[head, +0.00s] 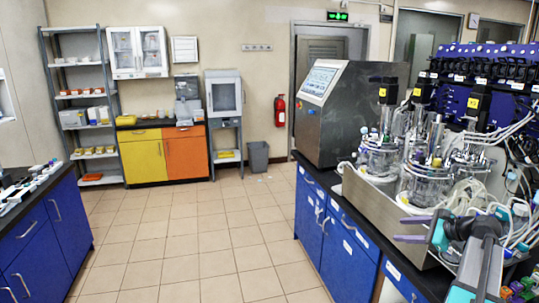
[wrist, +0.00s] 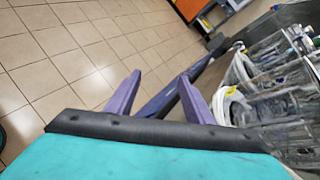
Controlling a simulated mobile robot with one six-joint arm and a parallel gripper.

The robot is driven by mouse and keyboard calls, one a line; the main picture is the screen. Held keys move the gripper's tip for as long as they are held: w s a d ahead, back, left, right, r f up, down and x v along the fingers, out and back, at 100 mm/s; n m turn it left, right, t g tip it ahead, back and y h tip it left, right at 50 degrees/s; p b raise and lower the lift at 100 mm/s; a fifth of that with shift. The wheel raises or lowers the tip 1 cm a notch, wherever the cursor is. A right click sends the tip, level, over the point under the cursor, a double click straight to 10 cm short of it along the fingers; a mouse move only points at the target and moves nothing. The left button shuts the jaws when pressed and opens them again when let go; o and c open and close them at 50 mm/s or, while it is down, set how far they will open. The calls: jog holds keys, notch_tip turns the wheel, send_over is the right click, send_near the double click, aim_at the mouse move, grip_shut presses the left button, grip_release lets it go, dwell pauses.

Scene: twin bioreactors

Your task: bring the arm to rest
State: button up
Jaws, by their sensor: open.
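My gripper (head: 399,229) is at the lower right of the head view, with its two purple fingers apart and pointing left. In the wrist view my gripper (wrist: 160,77) shows the same fingers spread, with nothing held between them. It hangs at the front edge of the right bench, close beside the glass bioreactor vessels (head: 424,182). The vessels also show at the right of the wrist view (wrist: 270,75). My arm comes in from the lower right corner of the head view and hides part of the bench there.
A steel control cabinet (head: 347,112) stands on the right bench, over blue drawers (head: 345,253). Loose tubing (head: 478,200) surrounds the vessels near my arm. The tiled floor (head: 205,240) between the benches is clear. A grey bin (head: 258,156) stands at the back wall.

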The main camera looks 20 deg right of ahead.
jog(key=w+a+f+n+g, duration=0.3)
jog(key=a+f+n, duration=0.2)
jog(key=a+f, duration=0.7)
jog(key=w+a+f+n+g, duration=0.25)
jog(key=a+f+n, duration=0.5)
jog(key=a, duration=0.65)
jog(key=s+a+f+n+g+h, duration=0.25)
jog(key=s+a+f+n, duration=0.45)
jog(key=a, duration=0.4)
jog(key=s+a+f+n+g+h, duration=0.2)
jog(key=s+a+f+n+g, duration=0.3)
jog(key=a+f, duration=0.55)
jog(key=s+f+n+g+b, duration=0.1)
jog(key=s+f+g+b, duration=0.2)
jog(key=s+f+b, duration=0.7)
jog(key=s+f, duration=1.4)
jog(key=f, duration=0.3)
jog(key=shift+s+a+f+g, duration=0.3)
jog(key=shift+s+a+f, duration=0.05)
jog(key=shift+f, duration=0.05)
